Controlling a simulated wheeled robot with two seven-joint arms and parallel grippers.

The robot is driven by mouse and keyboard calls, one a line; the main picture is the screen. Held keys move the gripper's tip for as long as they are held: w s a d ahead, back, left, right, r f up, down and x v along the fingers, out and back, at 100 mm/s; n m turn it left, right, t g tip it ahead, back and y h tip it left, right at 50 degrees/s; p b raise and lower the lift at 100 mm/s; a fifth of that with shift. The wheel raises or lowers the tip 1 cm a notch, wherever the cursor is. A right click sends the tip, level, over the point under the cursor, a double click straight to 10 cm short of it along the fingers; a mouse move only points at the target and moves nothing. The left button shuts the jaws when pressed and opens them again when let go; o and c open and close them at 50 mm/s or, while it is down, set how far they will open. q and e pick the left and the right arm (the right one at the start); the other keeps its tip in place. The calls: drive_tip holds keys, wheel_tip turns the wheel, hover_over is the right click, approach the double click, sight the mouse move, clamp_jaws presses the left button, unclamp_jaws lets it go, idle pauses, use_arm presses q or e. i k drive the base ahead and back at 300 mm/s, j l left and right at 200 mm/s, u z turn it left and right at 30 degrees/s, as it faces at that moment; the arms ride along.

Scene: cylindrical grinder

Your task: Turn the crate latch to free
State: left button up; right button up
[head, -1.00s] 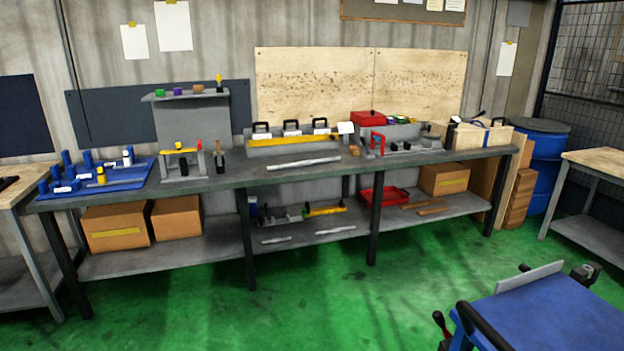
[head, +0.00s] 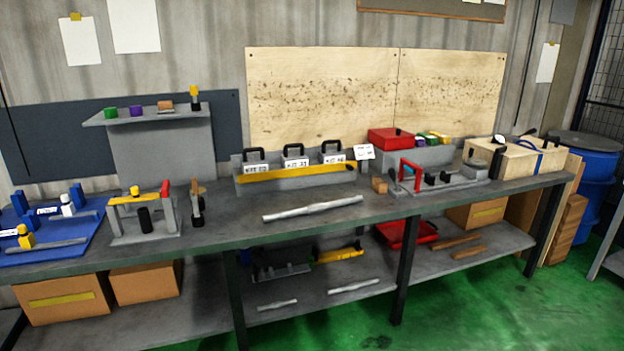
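A light wooden crate (head: 517,164) sits on the right end of the long grey workbench (head: 390,213) in the head view. It has a blue strap or band across its right part. Small black fittings (head: 498,141) show at its top left, and another dark piece is at its top right. Which of these is the latch, and how it is turned, is too small to tell. Neither of my grippers is in view.
Left of the crate stands a grey fixture with a red handle (head: 411,177). Behind it is a red box (head: 390,138). A silver shaft (head: 312,208) lies on the bench. A blue barrel (head: 596,180) stands right of the bench. Green floor (head: 480,315) in front is clear.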

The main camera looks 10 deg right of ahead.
sight(503, 150)
drive_tip(key=i+l+z, duration=0.15)
drive_tip(key=i+z, duration=0.3)
drive_tip(key=i, duration=0.2)
drive_tip(key=i+z, duration=0.5)
drive_tip(key=i, duration=0.15)
drive_tip(key=i+j+z, duration=0.45)
drive_tip(key=i, duration=0.2)
drive_tip(key=i+l+z, duration=0.1)
drive_tip(key=i, duration=0.3)
drive_tip(key=i+l+z, duration=0.15)
drive_tip(key=i, duration=0.25)
drive_tip(key=i+l+u, duration=0.15)
drive_tip(key=l, duration=0.25)
drive_tip(key=i, duration=0.1)
